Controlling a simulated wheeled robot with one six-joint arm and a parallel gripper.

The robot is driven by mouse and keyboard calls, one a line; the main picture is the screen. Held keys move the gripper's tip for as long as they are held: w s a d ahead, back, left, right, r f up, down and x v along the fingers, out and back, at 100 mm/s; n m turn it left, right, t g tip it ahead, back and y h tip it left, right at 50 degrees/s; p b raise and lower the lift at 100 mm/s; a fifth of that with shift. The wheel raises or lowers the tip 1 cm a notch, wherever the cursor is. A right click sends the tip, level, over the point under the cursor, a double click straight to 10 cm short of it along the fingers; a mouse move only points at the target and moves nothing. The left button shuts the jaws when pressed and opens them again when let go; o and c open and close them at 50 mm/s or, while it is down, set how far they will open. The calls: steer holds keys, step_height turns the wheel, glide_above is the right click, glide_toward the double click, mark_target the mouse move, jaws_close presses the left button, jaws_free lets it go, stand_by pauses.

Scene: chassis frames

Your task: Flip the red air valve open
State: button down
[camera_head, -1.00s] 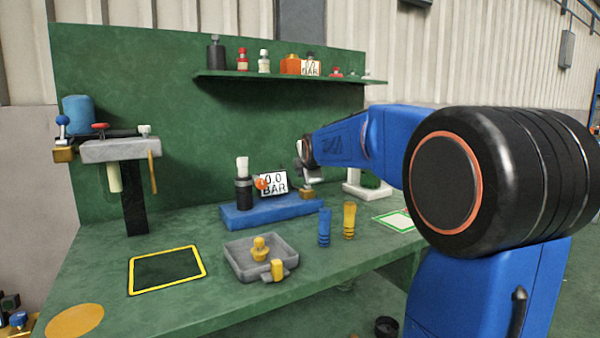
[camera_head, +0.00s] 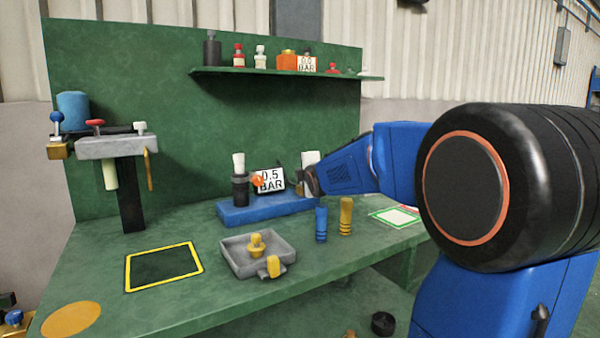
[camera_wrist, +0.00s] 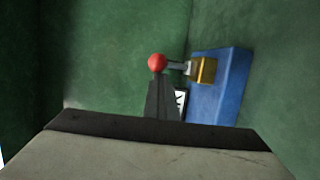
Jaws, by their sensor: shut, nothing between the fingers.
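The red ball knob (camera_wrist: 157,63) of the air valve shows in the wrist view, on a thin metal lever reaching to the left from a brass body (camera_wrist: 204,70). The body sits on a blue base (camera_wrist: 232,88). My gripper (camera_wrist: 160,84) is shut and empty, its tip just below the knob in that picture; I cannot tell whether they touch. In the head view my gripper (camera_head: 304,186) is at the right end of the blue base (camera_head: 232,213) and the valve is hidden. The gauge card (camera_head: 271,181) reads 0.5 BAR.
A black cylinder with a white top (camera_head: 240,182) stands on the base's left part. A blue peg (camera_head: 321,224) and a yellow peg (camera_head: 346,216) stand in front of my gripper. A grey tray (camera_head: 232,260) and a yellow-framed mat (camera_head: 128,275) lie nearer the front.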

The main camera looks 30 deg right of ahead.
steer(key=shift+s, duration=0.15)
steer(key=shift+s+f, duration=0.35)
steer(key=shift+s, duration=0.05)
steer(key=shift+r, duration=0.1)
step_height(320, 180, up, 10)
stand_by(0.6)
